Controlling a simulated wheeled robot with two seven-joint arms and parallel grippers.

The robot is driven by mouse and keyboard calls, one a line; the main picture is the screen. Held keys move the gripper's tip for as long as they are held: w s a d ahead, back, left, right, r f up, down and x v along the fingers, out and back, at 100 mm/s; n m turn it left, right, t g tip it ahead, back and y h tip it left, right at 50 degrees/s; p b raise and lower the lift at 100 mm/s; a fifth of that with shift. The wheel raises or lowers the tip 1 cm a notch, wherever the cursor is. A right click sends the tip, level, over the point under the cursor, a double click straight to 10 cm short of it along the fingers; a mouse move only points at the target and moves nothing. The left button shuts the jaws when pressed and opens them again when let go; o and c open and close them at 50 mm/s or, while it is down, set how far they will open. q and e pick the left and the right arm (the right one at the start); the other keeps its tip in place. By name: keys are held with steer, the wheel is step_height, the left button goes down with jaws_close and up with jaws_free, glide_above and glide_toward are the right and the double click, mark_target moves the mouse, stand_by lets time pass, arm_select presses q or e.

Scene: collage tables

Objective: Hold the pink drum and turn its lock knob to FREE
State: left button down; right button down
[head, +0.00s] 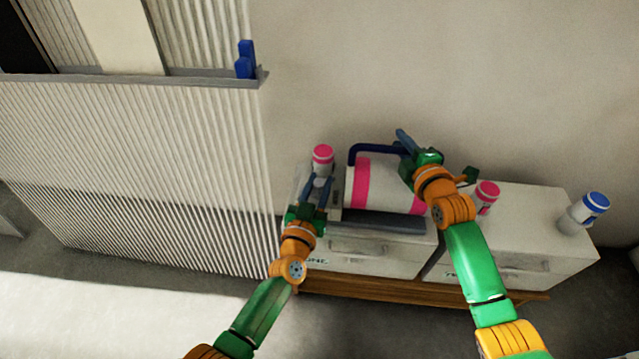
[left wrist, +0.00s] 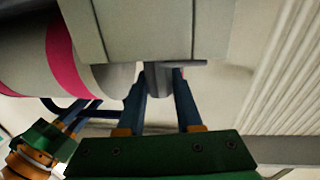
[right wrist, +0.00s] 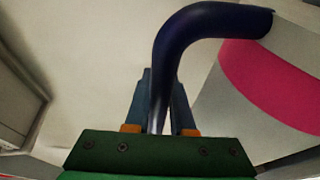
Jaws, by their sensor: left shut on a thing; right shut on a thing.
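The drum (head: 385,185), white with pink bands, lies on its side on a white cabinet. Its dark blue handle (head: 370,149) stands out at the back; it also shows in the right wrist view (right wrist: 190,25). My right gripper (head: 407,142) is shut on this handle. A grey housing (left wrist: 140,30) sits at the drum's left end, with a small grey knob (left wrist: 158,76) on it. My left gripper (head: 318,183) is shut on the knob, its fingers on either side. The knob is mostly hidden in the head view, and no FREE mark is readable.
A pink-capped bottle (head: 322,158) stands just behind my left gripper. Another pink-capped bottle (head: 486,196) is right of my right arm, and a blue-capped one (head: 588,210) is further right. A corrugated panel (head: 130,170) rises at left. White cabinets (head: 520,262) stand on a wooden base.

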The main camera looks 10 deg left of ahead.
arm_select(q)
steer(key=c, duration=0.6)
jaws_free()
arm_select(e)
steer(key=shift+f, duration=0.1)
arm_select(q)
steer(key=shift+s, duration=0.1)
steer(key=s, duration=0.4)
steer(key=s+a, duration=0.1)
steer(key=s, duration=0.6)
steer(key=shift+s+a, duration=0.35)
steer(key=shift+a, duration=0.05)
arm_select(e)
steer(key=c, duration=0.7)
jaws_free()
